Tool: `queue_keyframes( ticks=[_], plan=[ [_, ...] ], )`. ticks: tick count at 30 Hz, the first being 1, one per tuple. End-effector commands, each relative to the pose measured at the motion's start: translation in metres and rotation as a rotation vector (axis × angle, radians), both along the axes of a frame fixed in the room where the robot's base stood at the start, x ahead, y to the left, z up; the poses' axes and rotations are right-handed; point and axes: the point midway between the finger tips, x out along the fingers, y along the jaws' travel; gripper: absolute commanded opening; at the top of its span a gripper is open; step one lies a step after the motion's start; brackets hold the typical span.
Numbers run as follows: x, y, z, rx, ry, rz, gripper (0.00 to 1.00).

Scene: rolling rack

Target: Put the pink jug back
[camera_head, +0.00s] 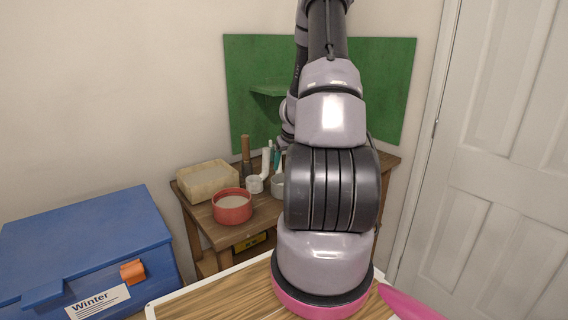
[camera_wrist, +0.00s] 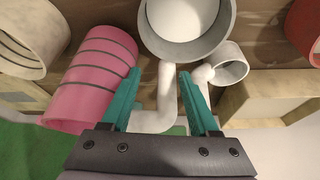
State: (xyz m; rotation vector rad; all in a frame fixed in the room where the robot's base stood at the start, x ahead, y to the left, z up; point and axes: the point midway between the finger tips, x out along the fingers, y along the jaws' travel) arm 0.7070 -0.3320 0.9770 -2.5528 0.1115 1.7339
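The pink jug (camera_wrist: 95,78) shows in the wrist view as a pink cylinder with thin grey bands, on the left, beside my left finger. In the head view I cannot see it; my arm covers that part of the table. My gripper (camera_wrist: 158,78) has two teal fingers, set apart. A white bent tube (camera_wrist: 165,95) shows between the fingers; I cannot tell if either finger touches it. In the head view my gripper (camera_head: 276,157) is low over the back of the wooden table (camera_head: 222,232).
A grey pot (camera_wrist: 188,50) and a small white cup (camera_wrist: 228,65) are close to the fingers. A red pot (camera_head: 232,206), a pale tray (camera_head: 207,180) and a brown-handled tool (camera_head: 246,150) crowd the left. A green board (camera_head: 245,65) stands behind. A blue box (camera_head: 85,245) is left.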

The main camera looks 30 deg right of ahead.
Motion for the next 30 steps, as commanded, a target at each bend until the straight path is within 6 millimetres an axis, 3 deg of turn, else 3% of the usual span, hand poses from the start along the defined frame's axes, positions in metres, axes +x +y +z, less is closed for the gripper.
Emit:
queue_keyframes(
  ticks=[16, 30],
  plan=[
    [0.001, 0.0, 0.008, -0.004, -0.001, 0.001, 0.62],
    [-0.033, 0.003, 0.099, -0.003, -0.004, 0.002, 0.62]
  ],
)
